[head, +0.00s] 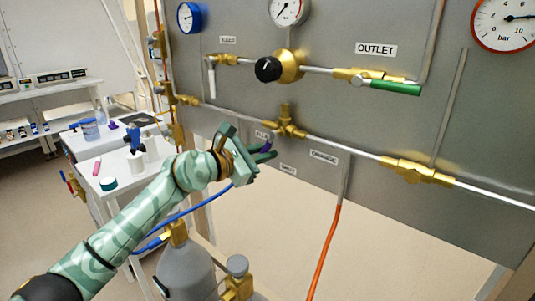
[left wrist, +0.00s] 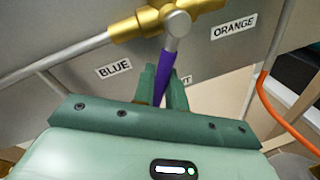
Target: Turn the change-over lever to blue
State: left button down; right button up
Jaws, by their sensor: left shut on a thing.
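The change-over lever has a purple handle (left wrist: 166,72) on a grey pivot (left wrist: 176,24) at a brass valve body (left wrist: 150,22); the valve also shows in the head view (head: 288,122). The handle hangs downward from the pivot, between the BLUE label (left wrist: 115,68) on the left and the ORANGE label (left wrist: 234,26) on the right. My left gripper (left wrist: 163,88) is shut on the handle, one green finger on each side. In the head view my left gripper (head: 268,152) partly covers the purple handle and the BLUE label. My right gripper is not in view.
A third label (head: 287,169) sits below the valve, mostly hidden in the wrist view. Above are a black knob (head: 268,69) and a green-handled valve (head: 395,88). A grey cylinder (head: 187,270) stands below my left arm. An orange hose (head: 323,250) hangs to the right.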

pick_arm(q)
jog(key=shift+w+a+r+m, duration=0.15)
jog(key=shift+a+m, duration=0.05)
jog(key=shift+m, duration=0.2)
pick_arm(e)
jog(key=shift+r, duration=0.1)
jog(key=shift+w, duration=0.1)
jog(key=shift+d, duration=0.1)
pick_arm(q)
jog(key=c, duration=1.5)
grip_release()
